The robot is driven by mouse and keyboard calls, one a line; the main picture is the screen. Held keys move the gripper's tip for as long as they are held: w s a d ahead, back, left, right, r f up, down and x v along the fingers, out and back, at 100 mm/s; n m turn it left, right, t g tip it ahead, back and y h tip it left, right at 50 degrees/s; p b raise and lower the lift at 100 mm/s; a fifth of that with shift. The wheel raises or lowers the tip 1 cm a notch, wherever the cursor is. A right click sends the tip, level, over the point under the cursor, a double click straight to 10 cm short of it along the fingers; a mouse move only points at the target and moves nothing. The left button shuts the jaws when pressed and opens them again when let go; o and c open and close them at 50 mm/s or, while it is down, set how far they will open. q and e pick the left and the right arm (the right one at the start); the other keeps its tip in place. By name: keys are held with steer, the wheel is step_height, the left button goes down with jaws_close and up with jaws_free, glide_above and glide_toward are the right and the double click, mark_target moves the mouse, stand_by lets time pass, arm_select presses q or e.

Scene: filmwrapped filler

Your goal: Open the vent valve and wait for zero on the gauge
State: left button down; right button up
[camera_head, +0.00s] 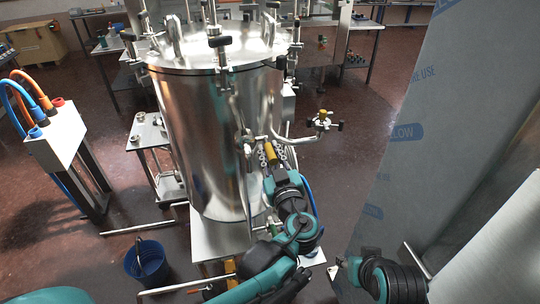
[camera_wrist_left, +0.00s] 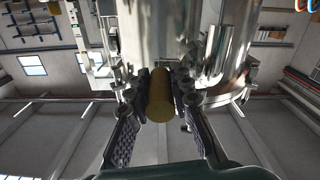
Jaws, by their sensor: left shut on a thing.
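A large steel tank (camera_head: 215,130) stands in the middle of the head view. My left gripper (camera_head: 272,155) is at the tank's lower right side, shut on a yellow cylindrical handle (camera_head: 271,150), which looks like a valve handle. In the left wrist view the handle (camera_wrist_left: 160,95) sits between the two dark fingers. Whether this valve is open cannot be told. A pipe right of the tank ends in a fitting with a yellow top and black knobs (camera_head: 323,121). No gauge dial can be made out. My right gripper (camera_head: 343,270) is low at the right, its fingers unclear.
A white box with blue and orange hoses (camera_head: 55,140) stands at the left. A blue bucket (camera_head: 147,262) is on the floor. A small steel cart (camera_head: 155,140) stands beside the tank. A film-wrapped panel (camera_head: 430,130) blocks the right side. Open floor lies between.

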stand_by(0.3)
arm_select(q)
steer(key=c, duration=1.3)
jaws_free()
steer(key=shift+c, duration=0.2)
steer(key=v, duration=1.2)
